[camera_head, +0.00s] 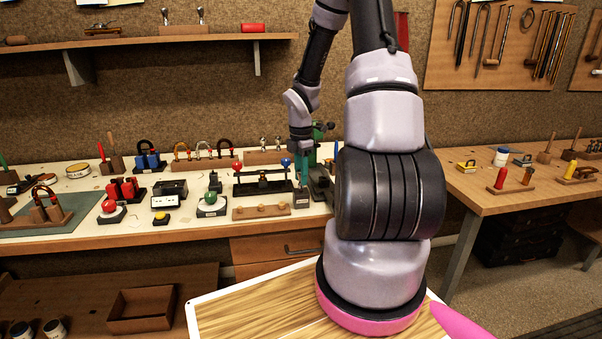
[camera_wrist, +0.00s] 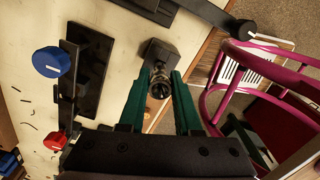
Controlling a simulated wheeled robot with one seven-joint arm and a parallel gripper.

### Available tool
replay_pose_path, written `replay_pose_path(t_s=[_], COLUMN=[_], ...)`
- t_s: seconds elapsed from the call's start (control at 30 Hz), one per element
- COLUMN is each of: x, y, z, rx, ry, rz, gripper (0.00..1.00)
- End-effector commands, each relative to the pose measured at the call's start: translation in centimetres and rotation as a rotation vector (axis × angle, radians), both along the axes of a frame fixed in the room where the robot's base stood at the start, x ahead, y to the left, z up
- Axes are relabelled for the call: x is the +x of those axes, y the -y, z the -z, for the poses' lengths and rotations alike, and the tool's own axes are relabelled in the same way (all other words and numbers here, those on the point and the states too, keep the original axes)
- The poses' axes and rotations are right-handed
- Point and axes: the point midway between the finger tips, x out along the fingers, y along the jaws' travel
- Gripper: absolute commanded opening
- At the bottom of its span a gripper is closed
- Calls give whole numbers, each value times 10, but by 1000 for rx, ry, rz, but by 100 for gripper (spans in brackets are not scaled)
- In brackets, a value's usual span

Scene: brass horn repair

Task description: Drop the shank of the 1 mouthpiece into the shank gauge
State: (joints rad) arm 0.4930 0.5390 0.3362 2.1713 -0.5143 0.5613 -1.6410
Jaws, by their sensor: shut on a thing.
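In the wrist view, my gripper (camera_wrist: 160,82) has two green fingers closed on a small shiny metal mouthpiece (camera_wrist: 159,90), seen nearly end-on. A dark grey block (camera_wrist: 163,54), which looks like the shank gauge, stands on the pale bench top just beyond the fingertips. The mouthpiece overlaps it in the picture, so I cannot tell whether its shank is in the block or above it. In the head view, my green gripper (camera_head: 303,172) is small, over the right part of the bench, with a grey block (camera_head: 301,199) below it. The mouthpiece cannot be made out there.
A dark stand with a red knob (camera_head: 237,167) and a blue knob (camera_head: 285,162) is left of my gripper; the blue knob also shows in the wrist view (camera_wrist: 51,62). A wooden block (camera_head: 261,211) lies at the front edge.

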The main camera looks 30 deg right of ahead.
Motion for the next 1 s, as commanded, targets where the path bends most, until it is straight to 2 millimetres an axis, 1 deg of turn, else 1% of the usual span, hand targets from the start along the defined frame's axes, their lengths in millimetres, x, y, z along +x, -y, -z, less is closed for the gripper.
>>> replay_pose_path(t_s=[0.33,0.37,0.4,0.43,0.77,0.87,1.0], x=[0,0,0,0,0,1,1], y=[0,0,0,0,0,0,1], z=[9,9,9,9,7,0,-24], rx=[0,0,0,0,0,-1,-2], ry=[-1,-1,-1,-1,0,3,4], rz=[1,1,1,1,1,1,2], gripper=[0,40,55,67,67,67,67])
